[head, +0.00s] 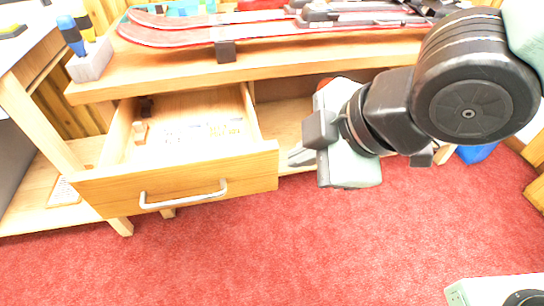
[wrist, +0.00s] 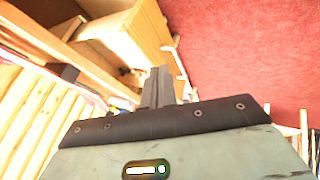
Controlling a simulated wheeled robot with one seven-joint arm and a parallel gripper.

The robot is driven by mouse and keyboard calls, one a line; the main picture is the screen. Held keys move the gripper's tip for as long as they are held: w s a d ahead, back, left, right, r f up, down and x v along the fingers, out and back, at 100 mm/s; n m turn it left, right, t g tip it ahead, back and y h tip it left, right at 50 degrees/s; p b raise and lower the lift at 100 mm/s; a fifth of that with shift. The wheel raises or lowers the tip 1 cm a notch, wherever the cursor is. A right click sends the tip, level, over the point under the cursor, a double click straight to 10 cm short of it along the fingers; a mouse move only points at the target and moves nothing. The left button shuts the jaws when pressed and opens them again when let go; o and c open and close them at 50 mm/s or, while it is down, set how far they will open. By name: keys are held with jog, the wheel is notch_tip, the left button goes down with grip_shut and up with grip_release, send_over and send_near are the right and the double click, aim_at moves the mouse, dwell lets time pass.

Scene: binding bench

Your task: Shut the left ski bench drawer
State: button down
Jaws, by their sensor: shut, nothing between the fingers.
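The left ski bench drawer (head: 240,169) is pulled well out of the wooden bench (head: 140,84), its inside showing from above. A metal bar handle (head: 184,195) runs across its front. A small wooden piece and several tiny parts lie inside. My gripper (head: 296,157) is shut and empty, just right of the drawer front's right end, apart from the handle. In the wrist view my shut fingers (wrist: 158,86) point toward the drawer (wrist: 150,32), and its handle (wrist: 179,62) shows beyond them.
Red skis (head: 190,35) lie on the bench top. A block with blue and yellow-handled tools (head: 91,62) stands at its left end. An open bay (head: 285,115) is right of the drawer. Red carpet (head: 270,245) in front is clear. A blue object (head: 478,152) is at the right.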

aim_at(253, 160)
jog(key=x, duration=0.3)
jog(key=w+x, duration=0.1)
jog(key=x, duration=0.3)
jog(key=w+r+p+x, duration=0.1)
jog(key=x, duration=0.3)
jog(key=shift+w, duration=0.15)
jog(key=shift+w+a, duration=0.25)
jog(key=shift+w, duration=0.35)
jog(key=shift+w, duration=0.1)
